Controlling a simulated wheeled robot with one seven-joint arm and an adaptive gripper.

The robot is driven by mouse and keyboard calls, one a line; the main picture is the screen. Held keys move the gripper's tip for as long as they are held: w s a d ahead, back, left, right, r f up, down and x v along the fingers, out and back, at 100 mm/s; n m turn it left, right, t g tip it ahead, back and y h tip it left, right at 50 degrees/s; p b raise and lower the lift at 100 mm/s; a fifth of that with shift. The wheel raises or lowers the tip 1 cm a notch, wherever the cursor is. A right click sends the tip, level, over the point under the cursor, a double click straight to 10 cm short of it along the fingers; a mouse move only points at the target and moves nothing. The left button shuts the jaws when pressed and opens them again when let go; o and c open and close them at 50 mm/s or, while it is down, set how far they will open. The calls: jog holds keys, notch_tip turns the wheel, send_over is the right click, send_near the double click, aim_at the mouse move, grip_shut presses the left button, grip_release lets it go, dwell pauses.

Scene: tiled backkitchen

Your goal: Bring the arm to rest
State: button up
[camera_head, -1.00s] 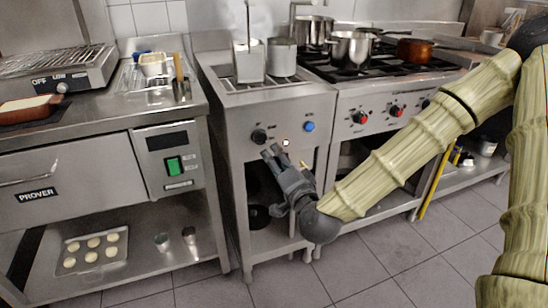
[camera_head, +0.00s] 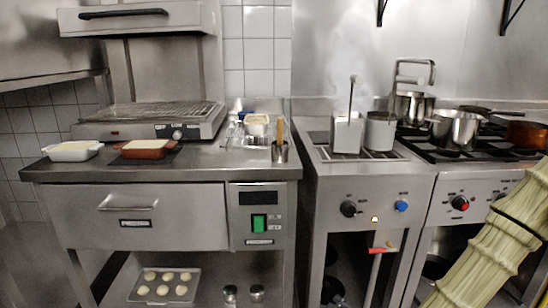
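My arm (camera_head: 492,262) shows at the lower right in the head view, with ribbed pale-green links. It slants from the right edge down to the bottom edge, in front of the stove. My gripper is not in view, so whether it is open or shut is hidden.
A fryer unit (camera_head: 372,188) stands beside the stove, which carries a steel pot (camera_head: 456,128) and other pans. A steel counter (camera_head: 205,160) on the left bears a white dish (camera_head: 73,151), a brown dish (camera_head: 143,149) and a grill (camera_head: 150,118). A baking tray (camera_head: 145,297) sits below.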

jog(key=s+d+f+n+g+h, duration=0.1)
jog(key=s+f+g, duration=0.5)
jog(key=s+f, duration=0.7)
jog(key=s+d+f+n+g+h, duration=0.1)
jog(key=s+f+n+g, duration=0.5)
jog(key=s+f, duration=0.8)
jog(key=s+d, duration=0.1)
jog(key=s, duration=0.3)
jog(key=shift+s+d, duration=0.15)
jog(key=shift+d, duration=0.2)
jog(key=r+p, duration=2.4)
jog(key=shift+w+r+p, duration=0.1)
jog(key=shift+w+p, duration=0.15)
jog(key=shift+p, duration=0.05)
jog(key=shift+c, duration=0.2)
